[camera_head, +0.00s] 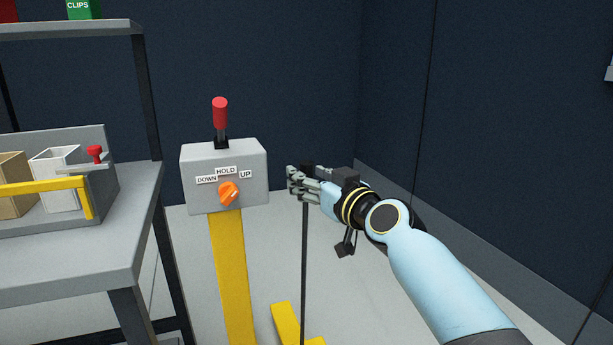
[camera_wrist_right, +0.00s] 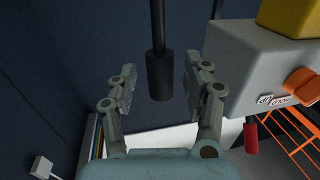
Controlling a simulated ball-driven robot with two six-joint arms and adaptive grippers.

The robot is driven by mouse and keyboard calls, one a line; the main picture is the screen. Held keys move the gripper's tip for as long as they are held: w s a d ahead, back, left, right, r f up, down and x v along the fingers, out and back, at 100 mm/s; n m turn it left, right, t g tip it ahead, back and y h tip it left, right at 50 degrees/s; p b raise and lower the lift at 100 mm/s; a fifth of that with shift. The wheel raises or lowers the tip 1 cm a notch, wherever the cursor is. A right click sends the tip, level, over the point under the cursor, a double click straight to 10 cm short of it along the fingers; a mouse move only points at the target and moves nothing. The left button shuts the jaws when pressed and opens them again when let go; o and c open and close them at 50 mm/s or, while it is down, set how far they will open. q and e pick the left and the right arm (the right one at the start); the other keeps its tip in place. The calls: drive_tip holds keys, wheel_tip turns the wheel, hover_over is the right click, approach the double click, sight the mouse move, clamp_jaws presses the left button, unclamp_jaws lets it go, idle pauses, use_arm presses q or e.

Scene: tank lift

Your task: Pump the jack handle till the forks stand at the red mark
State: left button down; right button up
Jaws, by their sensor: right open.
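The jack handle is a thin black rod (camera_head: 304,260) that stands upright right of the grey control box. Its thick black grip (camera_wrist_right: 160,75) shows in the right wrist view between my spread fingers, with a gap on each side. My right gripper (camera_head: 297,182) is open at the top of the rod and holds nothing. The grey box (camera_head: 254,165) carries DOWN, HOLD and UP labels, an orange knob (camera_head: 229,192) and a red-topped lever (camera_head: 220,113). Yellow metal parts (camera_head: 285,323) show at the bottom edge; I cannot tell whether they are the forks. No red mark is clear. My left gripper is out of view.
The box stands on a yellow post (camera_head: 231,270). A grey bench (camera_head: 110,235) at left holds a tray with bins, a yellow bar (camera_head: 45,186) and a red knob (camera_head: 95,152). Dark walls close the back and right.

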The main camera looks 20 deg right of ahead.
drive_tip(key=shift+w+a, duration=0.2)
drive_tip(key=shift+w, duration=0.5)
clamp_jaws()
